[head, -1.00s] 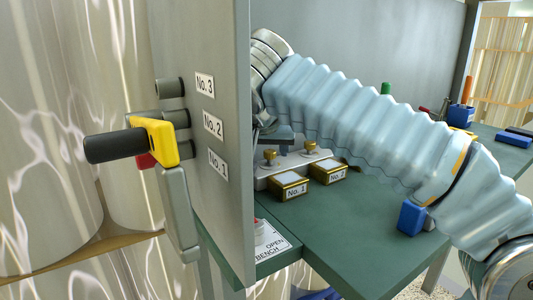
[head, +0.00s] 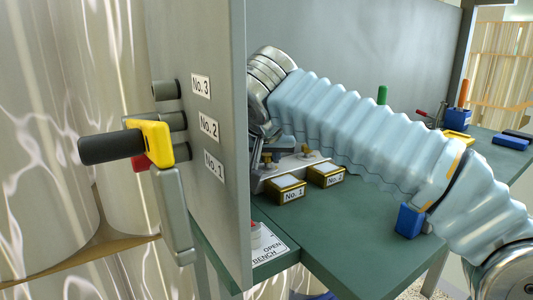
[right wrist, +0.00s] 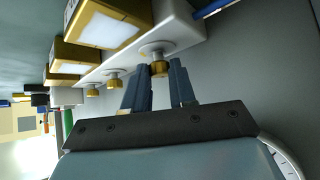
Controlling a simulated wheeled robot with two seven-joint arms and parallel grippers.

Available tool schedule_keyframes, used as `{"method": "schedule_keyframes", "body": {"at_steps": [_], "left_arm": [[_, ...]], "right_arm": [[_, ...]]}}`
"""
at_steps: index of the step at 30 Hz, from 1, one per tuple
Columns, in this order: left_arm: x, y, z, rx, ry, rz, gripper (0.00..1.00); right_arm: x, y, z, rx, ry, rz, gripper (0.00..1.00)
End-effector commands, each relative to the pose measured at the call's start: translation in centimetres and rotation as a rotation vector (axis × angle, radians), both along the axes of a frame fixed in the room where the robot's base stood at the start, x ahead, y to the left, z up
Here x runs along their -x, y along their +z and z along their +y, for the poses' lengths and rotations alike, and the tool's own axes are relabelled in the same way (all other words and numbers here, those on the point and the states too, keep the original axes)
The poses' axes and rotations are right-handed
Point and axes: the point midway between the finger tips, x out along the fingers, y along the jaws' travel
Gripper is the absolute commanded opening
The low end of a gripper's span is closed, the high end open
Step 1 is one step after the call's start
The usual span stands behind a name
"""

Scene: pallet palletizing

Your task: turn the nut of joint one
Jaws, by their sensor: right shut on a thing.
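The white joint fixture (head: 312,164) stands on the green bench behind the upright grey panel. Its nearest brass nut (head: 267,158), behind the box marked No. 1 (head: 288,192), is nut one. My right gripper reaches it from above, at the end of my sleeved arm. In the right wrist view the dark fingers of my right gripper (right wrist: 158,78) are shut on this nut (right wrist: 159,67), one finger on each side. In the head view the fingertips are mostly hidden by the panel and my wrist. My left gripper is not in view.
A second box (head: 326,175) and brass nut (head: 306,151) stand beside the first. The grey panel (head: 215,230) carries numbered pegs and a yellow tool with a black handle (head: 155,145). A blue block (head: 409,221) sits near the bench's front edge.

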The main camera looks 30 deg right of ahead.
Motion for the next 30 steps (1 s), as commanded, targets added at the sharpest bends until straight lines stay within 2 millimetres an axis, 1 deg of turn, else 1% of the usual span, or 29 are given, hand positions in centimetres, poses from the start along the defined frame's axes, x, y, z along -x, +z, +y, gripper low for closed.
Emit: {"method": "schedule_keyframes", "body": {"at_steps": [2,7,10,17,18,22,23,30], "left_arm": [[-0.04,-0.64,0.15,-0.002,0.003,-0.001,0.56],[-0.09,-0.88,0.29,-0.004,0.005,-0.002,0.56],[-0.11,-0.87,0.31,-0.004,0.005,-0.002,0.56],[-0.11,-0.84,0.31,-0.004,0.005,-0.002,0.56],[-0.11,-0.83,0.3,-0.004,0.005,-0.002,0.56],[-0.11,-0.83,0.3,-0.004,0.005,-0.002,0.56],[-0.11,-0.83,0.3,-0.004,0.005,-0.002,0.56],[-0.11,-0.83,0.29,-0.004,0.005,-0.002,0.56]], "right_arm": [[0.17,-0.17,-0.23,-0.002,0.069,-0.004,0.0],[0.22,-0.04,-0.4,-0.001,0.202,-0.003,0.0],[0.22,0.0,-0.4,-0.001,0.229,-0.002,0.0],[0.2,0.02,-0.38,0.0,0.231,-0.002,0.0],[0.2,0.02,-0.38,-0.001,0.231,-0.002,0.28],[0.19,0.01,-0.38,0.0,0.23,-0.002,0.48],[0.19,0.01,-0.38,0.0,0.23,-0.002,0.51],[0.2,0.03,-0.39,0.0,0.23,-0.002,0.51]]}}
